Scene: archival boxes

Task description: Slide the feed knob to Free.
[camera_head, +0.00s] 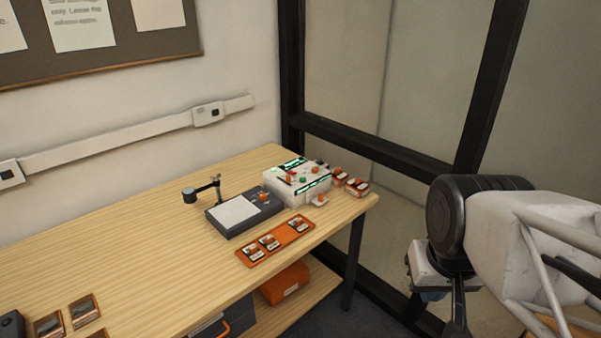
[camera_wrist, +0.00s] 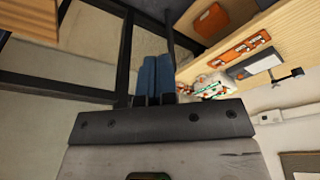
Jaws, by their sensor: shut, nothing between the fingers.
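A white machine (camera_head: 284,190) with green-lit displays and several red, orange and green controls stands at the far right end of the wooden table. A small white piece with an orange knob (camera_head: 320,199) sits at its front right. The labels are too small to read, so I cannot tell which control is the feed knob or where it is set. The machine also shows, partly hidden by my gripper, in the wrist view (camera_wrist: 206,86). My gripper (camera_wrist: 154,76) has blue fingers, shut and empty. In the head view my gripper (camera_head: 432,295) is off the table, well right of the machine.
A dark grey device (camera_head: 268,208) with a pale plate and a small post stands left of the machine. An orange tray (camera_head: 250,255) with several small cards lies in front. Orange-and-white pieces (camera_head: 356,187) sit right of the machine. Black-framed glass panels (camera_head: 400,160) stand behind.

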